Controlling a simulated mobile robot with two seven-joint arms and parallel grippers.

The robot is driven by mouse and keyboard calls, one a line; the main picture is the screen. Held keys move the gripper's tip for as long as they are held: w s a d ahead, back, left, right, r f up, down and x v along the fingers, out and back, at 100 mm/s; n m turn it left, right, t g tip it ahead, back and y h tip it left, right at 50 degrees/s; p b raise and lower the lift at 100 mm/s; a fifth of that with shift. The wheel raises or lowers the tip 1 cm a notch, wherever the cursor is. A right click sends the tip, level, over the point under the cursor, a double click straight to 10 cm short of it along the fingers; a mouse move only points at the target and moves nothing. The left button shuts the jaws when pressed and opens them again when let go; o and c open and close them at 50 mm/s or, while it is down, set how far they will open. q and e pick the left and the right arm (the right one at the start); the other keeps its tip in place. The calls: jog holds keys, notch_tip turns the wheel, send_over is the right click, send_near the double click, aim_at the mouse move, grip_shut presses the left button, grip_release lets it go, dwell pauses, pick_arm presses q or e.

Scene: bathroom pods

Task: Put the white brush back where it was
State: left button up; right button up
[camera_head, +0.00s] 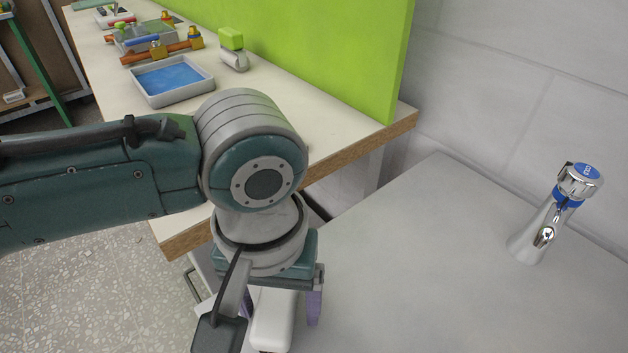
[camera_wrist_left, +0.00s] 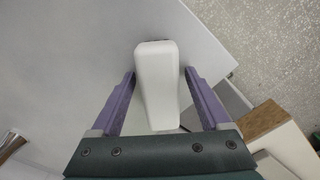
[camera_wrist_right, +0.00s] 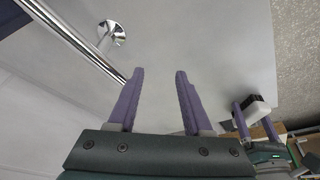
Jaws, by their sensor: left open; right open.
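The white brush (camera_head: 272,322) shows partly at the bottom of the head view, over the grey surface beside the faucet. My left gripper (camera_head: 281,308) is directly above it, pointing down. In the left wrist view the white brush (camera_wrist_left: 157,92) lies lengthwise between the two open purple fingers (camera_wrist_left: 160,74), with gaps on both sides. The right wrist view shows the brush (camera_wrist_right: 258,112) with a dark end, at my left fingers. My right gripper (camera_wrist_right: 160,74) is open and empty; it is outside the head view. I cannot tell whether the brush touches the surface.
A chrome faucet (camera_head: 540,235) stands on the grey surface (camera_head: 430,270) at the right. A table (camera_head: 285,95) holds a blue-bottomed tray (camera_head: 205,90), a green-topped item (camera_head: 232,48) and several tools. A green panel (camera_head: 330,40) stands along it. A chrome bar (camera_wrist_right: 75,40) is near my right gripper.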

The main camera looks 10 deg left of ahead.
aim_at(277, 298)
pick_arm(q)
notch_tip(277, 298, up, 12)
jog(key=p, duration=0.4)
jog(key=s+d+m+t+h, duration=0.2)
jog(key=s+d+m+h, duration=0.1)
jog(key=s, duration=0.3)
jog(key=s+a+y, duration=0.1)
jog(key=s+a, duration=0.1)
jog(key=a, duration=0.4)
jog(key=s+a+t+y, duration=0.1)
jog(key=s+a, duration=0.2)
jog(key=a, duration=0.3)
jog(key=shift+s+a+f+t+y, duration=0.25)
jog(key=shift+s+f+t+y, duration=0.05)
jog(key=shift+f+y, duration=0.1)
jog(key=shift+r, duration=0.1)
